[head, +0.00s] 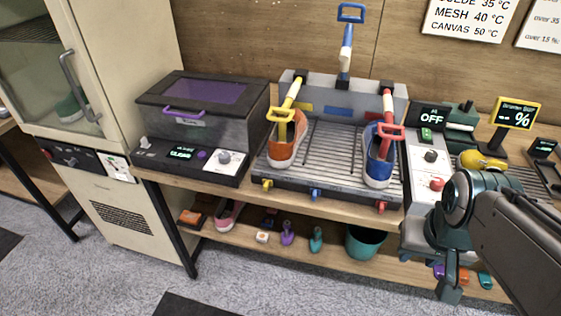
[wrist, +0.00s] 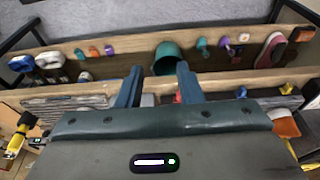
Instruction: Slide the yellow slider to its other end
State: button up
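The yellow slider appears to be the small yellow knob (head: 267,184) at the left of the front edge of the grey sneaker rack (head: 330,197). A blue knob (head: 315,194) and a red knob (head: 381,206) sit further right along that edge. In the wrist view a small yellow piece (wrist: 286,89), likely the same knob, shows at the right. My gripper (head: 449,288) hangs at the bench front, right of the rack and well apart from the yellow knob. In the wrist view its two fingers (wrist: 159,78) are spread with nothing held between them.
An orange sneaker (head: 285,150) and a blue sneaker (head: 378,170) stand on the rack under yellow and red handles. A purple-lidded box (head: 200,105) stands left. A control panel (head: 428,165) stands right. The lower shelf holds a teal bucket (head: 364,243) and several small items.

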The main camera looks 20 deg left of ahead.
jog(key=w+a+f+n+g+h+b, duration=0.25)
jog(key=w+f+n+h, duration=0.25)
jog(key=f+n, duration=0.4)
jog(key=n+t+y+b, duration=0.2)
jog(key=n+t+y, duration=0.3)
jog(key=n+t, duration=1.75)
send_near(265, 188)
jog(key=w+r+n+g, duration=0.1)
jog(key=w, duration=0.2)
jog(key=w+r+n+g, duration=0.1)
jog(key=w+n+g, duration=0.1)
jog(key=w, duration=0.1)
jog(key=w+r+n+g, duration=0.1)
jog(key=w+r, duration=0.1)
jog(key=shift+w+n+g, duration=0.35)
jog(key=shift+w+g, duration=0.05)
